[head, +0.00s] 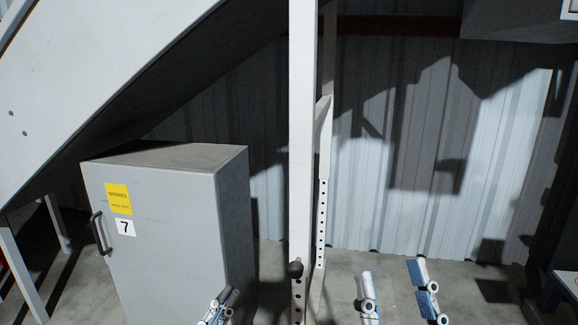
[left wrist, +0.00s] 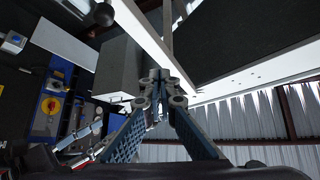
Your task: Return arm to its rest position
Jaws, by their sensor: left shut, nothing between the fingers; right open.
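My left gripper (head: 226,294) shows at the bottom edge of the head view, in front of the grey cabinet's lower right part. In the left wrist view its two blue ribbed fingers (left wrist: 160,86) meet at the tips, with nothing between them. My right gripper (head: 391,272) is at the bottom of the head view, right of the white post. Its two blue and white fingers are wide apart, with only floor visible between them. Most of both arms is out of the head view.
A grey cabinet (head: 165,240) with a yellow label and a number 7 stands at left. A white perforated upright post (head: 302,150) stands between my grippers. A sloping white beam (head: 75,75) crosses the upper left. Corrugated wall (head: 375,220) closes the back; concrete floor shows below.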

